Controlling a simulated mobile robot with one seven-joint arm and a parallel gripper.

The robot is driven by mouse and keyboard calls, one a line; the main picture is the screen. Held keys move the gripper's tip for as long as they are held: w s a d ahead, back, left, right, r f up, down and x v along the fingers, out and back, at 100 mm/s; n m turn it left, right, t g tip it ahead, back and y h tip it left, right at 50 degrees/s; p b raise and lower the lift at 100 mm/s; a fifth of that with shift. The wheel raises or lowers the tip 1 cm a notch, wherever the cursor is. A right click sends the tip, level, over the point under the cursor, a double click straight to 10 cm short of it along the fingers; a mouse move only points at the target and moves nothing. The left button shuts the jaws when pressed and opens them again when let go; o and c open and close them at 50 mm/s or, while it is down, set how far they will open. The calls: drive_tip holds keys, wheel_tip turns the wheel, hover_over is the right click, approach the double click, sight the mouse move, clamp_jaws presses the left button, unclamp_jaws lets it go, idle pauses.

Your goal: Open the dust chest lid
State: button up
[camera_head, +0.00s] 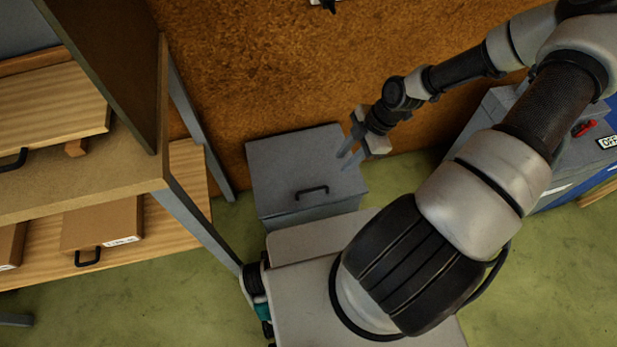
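The dust chest (278,204) is a grey box on the green floor against the orange-brown wall. Its flat grey lid (285,160) is down. A black bar handle (311,191) sits near the lid's front edge. My gripper (342,161) is above the right part of the lid, behind and to the right of the handle. Its two pale fingers are apart with nothing visible between them. I cannot tell how high the fingertips are above the lid. My gripper does not touch the handle.
A wooden shelf unit (178,208) with grey legs stands left of the chest and holds boxes with black handles. A grey and blue machine (560,155) with a red switch stands at the right. My base is close in front of the chest.

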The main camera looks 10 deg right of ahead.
sight(317, 188)
drive_tip(key=b+x, duration=0.3)
drive_tip(key=x, duration=0.5)
drive_tip(key=b+x, duration=0.3)
drive_tip(key=x, duration=0.5)
drive_tip(key=shift+w+f, duration=0.1)
drive_tip(key=shift+w, duration=0.15)
drive_tip(key=shift+a, duration=0.1)
clamp_jaws()
